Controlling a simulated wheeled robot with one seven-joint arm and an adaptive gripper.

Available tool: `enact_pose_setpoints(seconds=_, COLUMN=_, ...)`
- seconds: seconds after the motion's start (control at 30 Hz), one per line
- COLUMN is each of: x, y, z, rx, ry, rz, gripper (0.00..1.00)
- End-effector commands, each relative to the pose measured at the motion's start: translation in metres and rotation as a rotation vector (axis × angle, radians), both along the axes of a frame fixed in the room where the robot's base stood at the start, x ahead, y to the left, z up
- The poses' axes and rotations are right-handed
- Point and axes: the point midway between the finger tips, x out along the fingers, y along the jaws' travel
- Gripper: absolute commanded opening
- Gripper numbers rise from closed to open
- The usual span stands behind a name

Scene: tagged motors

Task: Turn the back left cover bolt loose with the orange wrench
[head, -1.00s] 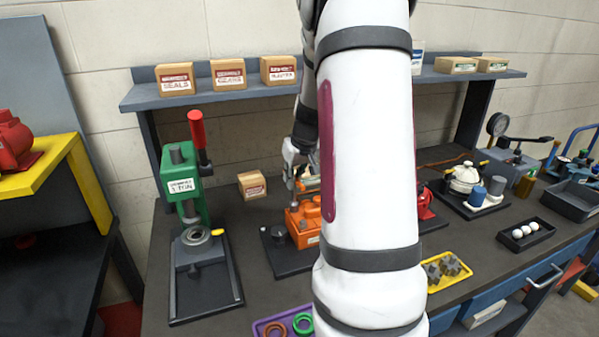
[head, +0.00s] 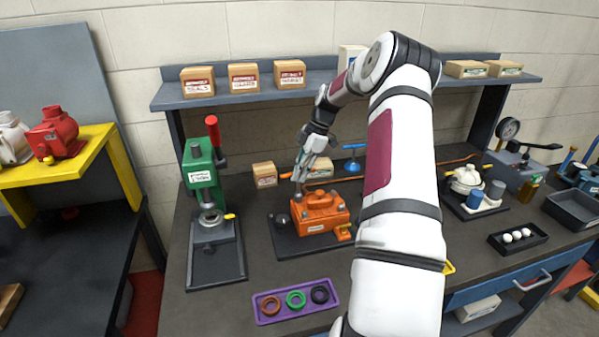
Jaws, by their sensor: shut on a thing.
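The orange housing (head: 320,212) sits on a dark base plate (head: 287,240) in the middle of the bench. My gripper (head: 299,185) points down at the housing's back left corner. It is shut on what looks like the orange wrench (head: 340,180), whose thin orange bar reaches to the right behind the housing. The back left cover bolt is hidden or too small to make out at the gripper tip. I cannot tell whether the wrench sits on the bolt.
A green press (head: 203,175) stands left of the housing. A purple tray (head: 262,318) with several rings lies in front. A small carton (head: 264,174) and a blue-handled tool (head: 352,160) stand behind. A shelf with boxes (head: 243,77) runs along the wall.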

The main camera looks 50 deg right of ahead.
Motion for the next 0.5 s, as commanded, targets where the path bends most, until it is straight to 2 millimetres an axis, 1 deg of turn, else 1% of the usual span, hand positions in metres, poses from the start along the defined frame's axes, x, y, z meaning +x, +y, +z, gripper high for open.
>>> enact_pose_setpoints(seconds=0.03, x=0.0043, y=-0.0012, z=-0.0032, rx=-0.001, ry=0.0, rz=0.068, gripper=0.0)
enact_pose_setpoints(seconds=0.1, x=0.0039, y=-0.0013, z=-0.0025, rx=-0.002, ry=-0.001, rz=0.157, gripper=0.0)
enact_pose_setpoints(seconds=0.13, x=0.0026, y=-0.0011, z=-0.0018, rx=-0.003, ry=0.0, rz=0.174, gripper=0.0)
enact_pose_setpoints(seconds=0.37, x=-0.0014, y=-0.0003, z=0.0017, rx=-0.001, ry=-0.001, rz=0.101, gripper=0.0)
enact_pose_setpoints(seconds=0.5, x=-0.0002, y=-0.0007, z=0.0029, rx=0.001, ry=-0.003, rz=0.056, gripper=0.0)
